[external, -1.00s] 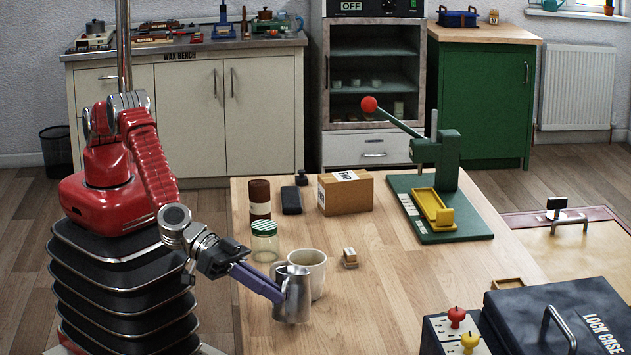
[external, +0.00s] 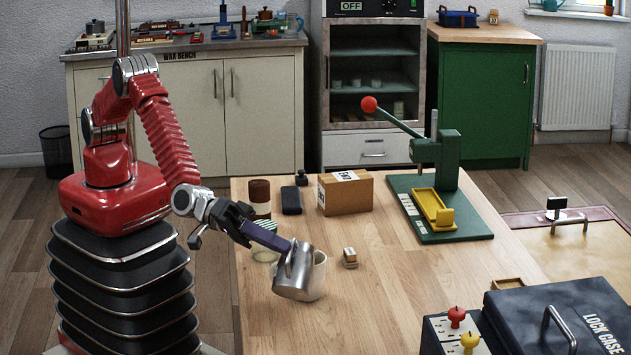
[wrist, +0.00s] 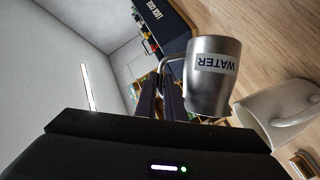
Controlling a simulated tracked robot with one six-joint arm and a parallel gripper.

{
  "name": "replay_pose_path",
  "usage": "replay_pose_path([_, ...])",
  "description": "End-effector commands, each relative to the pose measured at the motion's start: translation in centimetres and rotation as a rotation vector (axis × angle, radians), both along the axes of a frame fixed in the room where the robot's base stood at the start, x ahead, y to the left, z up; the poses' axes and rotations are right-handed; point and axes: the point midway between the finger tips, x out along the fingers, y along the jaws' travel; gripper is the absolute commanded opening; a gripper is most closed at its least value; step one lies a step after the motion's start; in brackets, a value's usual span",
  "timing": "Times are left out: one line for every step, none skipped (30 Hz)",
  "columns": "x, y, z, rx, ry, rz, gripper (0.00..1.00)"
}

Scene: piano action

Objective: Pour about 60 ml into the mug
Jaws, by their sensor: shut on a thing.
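My gripper (external: 283,245) is shut on the handle of a metal jug (external: 297,277). In the wrist view the jug (wrist: 211,78) carries a WATER label, and the fingers (wrist: 163,95) hold its handle. The jug is tilted in the external view, in front of the cream mug (external: 319,270) and hiding much of it. The mug stands on the wooden table; it also shows in the wrist view (wrist: 272,112) beside the jug.
A glass jar (external: 264,252) and a brown container (external: 260,198) stand behind my gripper. A small wooden block (external: 350,257) sits right of the mug. A cardboard box (external: 345,193) and a green lever press (external: 440,185) stand farther back. The table front centre is clear.

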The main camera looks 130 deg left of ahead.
Motion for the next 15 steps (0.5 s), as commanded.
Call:
replay_pose_path([-0.02, 0.17, 0.39, -0.015, -0.011, 0.001, 0.0])
replay_pose_path([-0.05, 0.27, 0.52, -0.025, -0.017, 0.001, 0.0])
replay_pose_path([-0.09, 0.35, 0.64, -0.038, -0.021, 0.002, 0.0])
replay_pose_path([-0.12, 0.38, 0.7, -0.046, -0.025, 0.001, 0.0])
replay_pose_path([-0.15, 0.42, 0.77, -0.054, -0.028, 0.0, 0.0])
replay_pose_path([-0.19, 0.52, 0.82, -0.063, -0.032, 0.001, 0.0])
replay_pose_path([-0.21, 0.57, 0.88, -0.07, -0.035, 0.001, 0.0])
replay_pose_path([-0.24, 0.64, 0.94, -0.077, -0.039, 0.002, 0.0])
replay_pose_path([-0.26, 0.71, 1.02, -0.084, -0.042, 0.002, 0.0])
replay_pose_path([-0.27, 0.75, 1.08, -0.089, -0.045, 0.001, 0.0])
replay_pose_path([-0.29, 0.78, 1.12, -0.094, -0.048, 0.001, 0.0])
replay_pose_path([-0.3, 0.83, 1.17, -0.099, -0.05, 0.001, 0.0])
replay_pose_path([-0.32, 0.86, 1.22, -0.103, -0.052, 0.001, 0.0])
replay_pose_path([-0.34, 0.89, 1.24, -0.108, -0.054, 0.001, 0.0])
replay_pose_path([-0.35, 0.94, 1.28, -0.114, -0.056, 0.001, 0.0])
